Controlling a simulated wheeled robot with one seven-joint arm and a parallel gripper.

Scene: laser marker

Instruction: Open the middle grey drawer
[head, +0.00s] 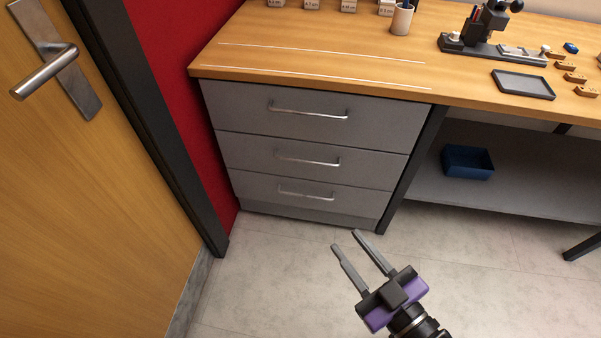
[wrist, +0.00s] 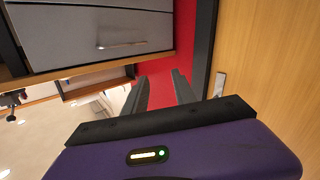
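The middle grey drawer (head: 312,160) sits between an upper and a lower grey drawer in the cabinet under the wooden worktop. It is closed, with a silver bar handle (head: 308,160) across its front. My gripper (head: 351,242) is in front of the cabinet, below and to the right of the handles in the head view. Its two fingers are apart with nothing between them, and they do not touch the cabinet.
The upper drawer (head: 308,113) and lower drawer (head: 304,195) are also closed. A wooden door (head: 95,210) with a lever handle stands at the left, beside a red wall. A blue bin (head: 467,162) sits on the shelf at the right. The floor before the cabinet is clear.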

